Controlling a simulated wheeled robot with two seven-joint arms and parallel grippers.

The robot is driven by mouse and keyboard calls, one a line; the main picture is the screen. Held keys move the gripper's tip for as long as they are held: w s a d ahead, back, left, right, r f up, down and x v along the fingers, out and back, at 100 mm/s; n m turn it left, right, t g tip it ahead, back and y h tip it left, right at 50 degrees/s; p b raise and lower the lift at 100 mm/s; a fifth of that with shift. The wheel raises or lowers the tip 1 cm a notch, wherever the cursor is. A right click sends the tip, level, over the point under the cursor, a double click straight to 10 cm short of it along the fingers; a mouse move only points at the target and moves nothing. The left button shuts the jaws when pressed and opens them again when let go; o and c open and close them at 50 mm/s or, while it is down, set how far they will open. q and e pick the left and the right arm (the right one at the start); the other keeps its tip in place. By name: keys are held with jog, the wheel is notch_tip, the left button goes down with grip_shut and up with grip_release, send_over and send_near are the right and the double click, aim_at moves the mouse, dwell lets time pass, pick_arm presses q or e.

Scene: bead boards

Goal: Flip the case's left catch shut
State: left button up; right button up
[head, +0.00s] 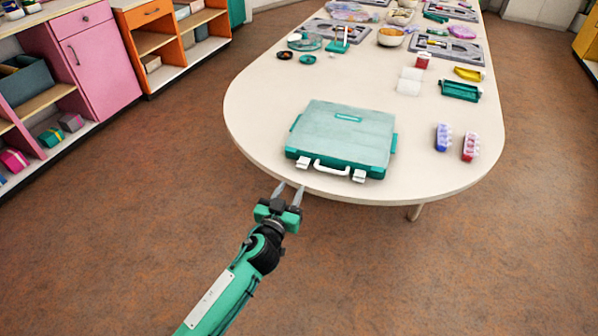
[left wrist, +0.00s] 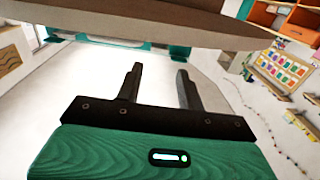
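A green case (head: 343,137) with a pale translucent lid lies closed near the table's front edge. A white handle (head: 331,167) and two white catches are on its front side. The left catch (head: 302,162) is just left of the handle, and the right catch (head: 359,176) is at its right. Whether either catch is fastened is too small to tell. My left gripper (head: 289,189) is open and empty, below and in front of the left catch, apart from it. In the left wrist view its two fingers (left wrist: 158,85) stand apart with nothing between them. My right gripper is not in view.
The pale table (head: 268,103) has a rounded front edge, and its underside shows overhead in the left wrist view. Blue (head: 443,137) and red (head: 470,147) bead boxes stand right of the case. White cylinders (head: 409,82) and trays lie farther back. Floor space in front is clear.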

aim_at(301, 168)
pick_arm(q)
jog(key=x, duration=0.8)
jog(key=shift+a, duration=0.1)
jog(key=c, duration=0.7)
